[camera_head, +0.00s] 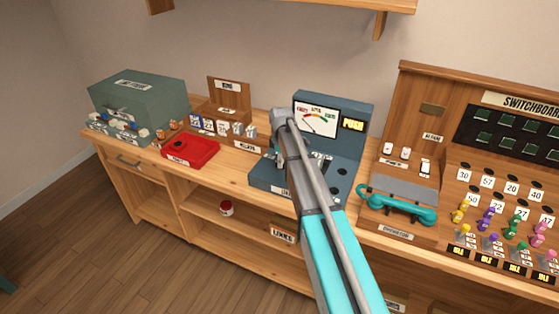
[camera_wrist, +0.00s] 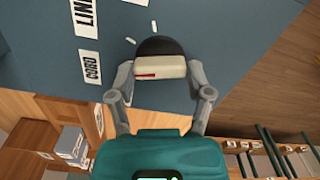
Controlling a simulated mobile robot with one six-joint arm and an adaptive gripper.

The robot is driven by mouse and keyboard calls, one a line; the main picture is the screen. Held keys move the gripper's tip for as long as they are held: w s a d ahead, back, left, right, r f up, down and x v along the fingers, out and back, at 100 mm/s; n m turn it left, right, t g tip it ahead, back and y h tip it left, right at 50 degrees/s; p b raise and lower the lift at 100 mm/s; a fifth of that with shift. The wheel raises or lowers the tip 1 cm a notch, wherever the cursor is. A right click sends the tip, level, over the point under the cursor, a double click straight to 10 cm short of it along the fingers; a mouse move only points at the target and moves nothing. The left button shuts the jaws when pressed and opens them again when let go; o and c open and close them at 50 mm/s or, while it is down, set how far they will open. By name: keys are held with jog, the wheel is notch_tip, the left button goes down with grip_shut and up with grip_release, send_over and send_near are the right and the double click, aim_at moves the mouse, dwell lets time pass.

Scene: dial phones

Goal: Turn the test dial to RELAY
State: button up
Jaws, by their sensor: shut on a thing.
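The blue test set (camera_head: 352,148) stands on the bench with a white meter (camera_head: 316,117) and a small lit yellow display (camera_head: 353,125). In the wrist view its dial knob (camera_wrist: 160,66) is a cream bar on a black round base. A red mark on the bar lies at its left end, towards the CORD label (camera_wrist: 92,67). The LINE label (camera_wrist: 85,17) is above CORD. No RELAY label can be read. My gripper (camera_wrist: 161,74) has a finger at each end of the bar and is shut on it. My arm hides the dial in the head view.
A red tray (camera_head: 190,150) and a green-grey box (camera_head: 138,98) stand to the left. A teal handset (camera_head: 398,206) lies close on the right, before the wooden switchboard (camera_head: 420,85) with its coloured plugs. A shelf (camera_head: 290,5) hangs above.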

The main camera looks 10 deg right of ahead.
jog(key=m, duration=0.3)
jog(key=shift+w+d+m, duration=0.1)
jog(key=shift+m, duration=0.3)
jog(key=m, duration=0.4)
jog(key=shift+m, duration=0.3)
jog(key=m, duration=0.4)
jog(key=shift+m, duration=2.2)
jog(key=o, duration=1.1)
jog(key=shift+o, duration=0.2)
jog(key=s+r+n+p, duration=0.2)
jog(key=s, duration=2.7)
jog(key=shift+s+a+r+n, duration=0.15)
jog(key=shift+s+a+n, duration=0.1)
jog(key=shift+a+n, duration=0.1)
